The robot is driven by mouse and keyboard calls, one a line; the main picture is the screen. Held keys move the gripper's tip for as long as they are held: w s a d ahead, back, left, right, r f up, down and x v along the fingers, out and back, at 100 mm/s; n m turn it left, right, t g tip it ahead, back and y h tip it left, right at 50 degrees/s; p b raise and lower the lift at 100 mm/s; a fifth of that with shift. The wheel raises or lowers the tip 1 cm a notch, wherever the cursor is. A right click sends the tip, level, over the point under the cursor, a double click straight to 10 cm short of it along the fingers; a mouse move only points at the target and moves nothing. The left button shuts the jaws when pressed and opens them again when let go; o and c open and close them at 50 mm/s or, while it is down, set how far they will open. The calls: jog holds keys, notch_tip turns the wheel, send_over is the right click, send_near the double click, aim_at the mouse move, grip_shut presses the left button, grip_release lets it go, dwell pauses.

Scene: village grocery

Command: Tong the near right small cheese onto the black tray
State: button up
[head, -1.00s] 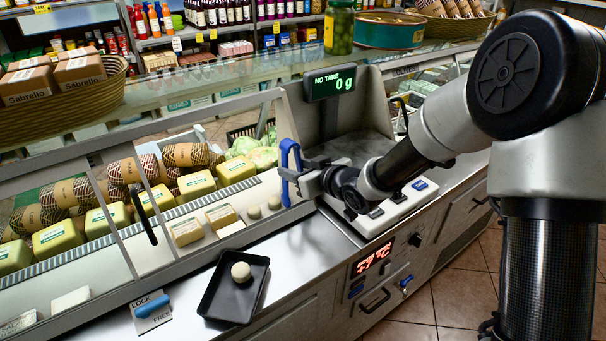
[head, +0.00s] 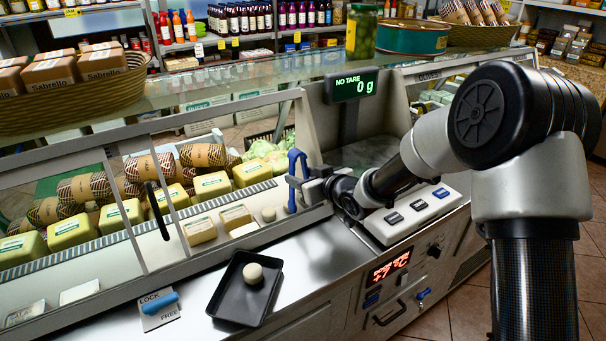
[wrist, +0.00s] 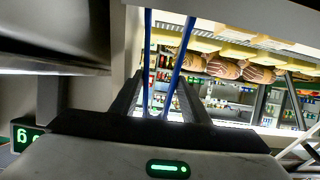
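The black tray (head: 222,300) lies on the steel counter at the front, with one small round pale cheese (head: 252,272) on it. My gripper (head: 306,186) is shut on blue tongs (head: 292,168), which stand upright at the case's right end, right of that cheese. In the wrist view, both blue tong arms (wrist: 178,62) run up between my fingers (wrist: 160,105), a little apart. The tongs may hide a further small cheese; their lower tips are unclear.
Wrapped cheese blocks (head: 200,231) and larger yellow ones (head: 120,215) fill the case behind slanted glass. The scale (head: 415,212), reading 0 g, stands right of the tongs. A lock sign (head: 158,309) is left of the tray. Bare counter lies right of the tray.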

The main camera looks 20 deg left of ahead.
aim_at(302, 158)
jog(key=shift+f+b, duration=2.05)
jog(key=shift+f, duration=0.7)
jog(key=c, duration=0.7)
jog(key=shift+r+p, duration=3.75)
jog(key=shift+r, duration=1.85)
jog(key=shift+c, duration=0.2)
jog(key=s+d+r+p, duration=0.1)
jog(key=s+d+p, duration=0.1)
jog(key=s+d, duration=0.8)
jog(key=shift+s+d+r+p, duration=0.2)
jog(key=shift+d+r+p, duration=0.15)
jog(key=shift+d, duration=0.75)
